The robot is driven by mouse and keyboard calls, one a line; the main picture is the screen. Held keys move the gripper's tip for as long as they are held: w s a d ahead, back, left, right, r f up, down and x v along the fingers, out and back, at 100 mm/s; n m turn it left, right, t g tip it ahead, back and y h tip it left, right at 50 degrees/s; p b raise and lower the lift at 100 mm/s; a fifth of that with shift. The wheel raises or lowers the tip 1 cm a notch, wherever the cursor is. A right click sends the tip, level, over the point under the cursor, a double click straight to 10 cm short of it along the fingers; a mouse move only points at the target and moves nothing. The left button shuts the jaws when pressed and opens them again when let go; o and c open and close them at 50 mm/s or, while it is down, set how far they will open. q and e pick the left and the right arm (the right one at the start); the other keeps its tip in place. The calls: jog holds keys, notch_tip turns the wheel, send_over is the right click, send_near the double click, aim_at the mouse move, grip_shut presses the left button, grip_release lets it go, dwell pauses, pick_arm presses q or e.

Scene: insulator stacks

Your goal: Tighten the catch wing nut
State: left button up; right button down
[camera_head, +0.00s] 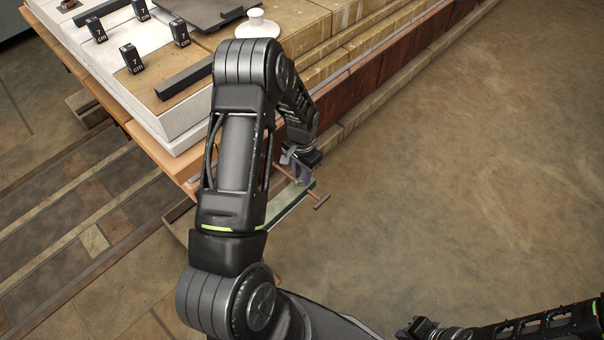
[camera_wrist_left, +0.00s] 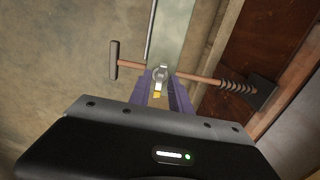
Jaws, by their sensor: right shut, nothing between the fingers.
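The catch wing nut (camera_wrist_left: 160,75) is a small grey metal piece in the left wrist view, with a yellow part just below it. It sits on a pale green bar (camera_wrist_left: 175,40), where a copper-coloured rod (camera_wrist_left: 195,79) crosses. My left gripper (camera_head: 303,172) is at the bar; its purple fingers (camera_wrist_left: 160,92) stand on either side of the nut, and whether they touch it is unclear. In the head view the nut is hidden by this gripper. My right gripper (camera_head: 403,334) is shut and empty at the bottom edge, apart from everything.
The rod has a T-handle (camera_wrist_left: 114,60) at one end and a coil spring (camera_wrist_left: 235,87) near a dark plate (camera_wrist_left: 262,95). The floor to the right is clear.

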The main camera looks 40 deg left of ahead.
pick_arm(q)
jog(key=shift+o, duration=0.6)
notch_tip(320, 180, up, 8)
jog(key=shift+f+p, duration=0.1)
jog(key=shift+p, duration=0.45)
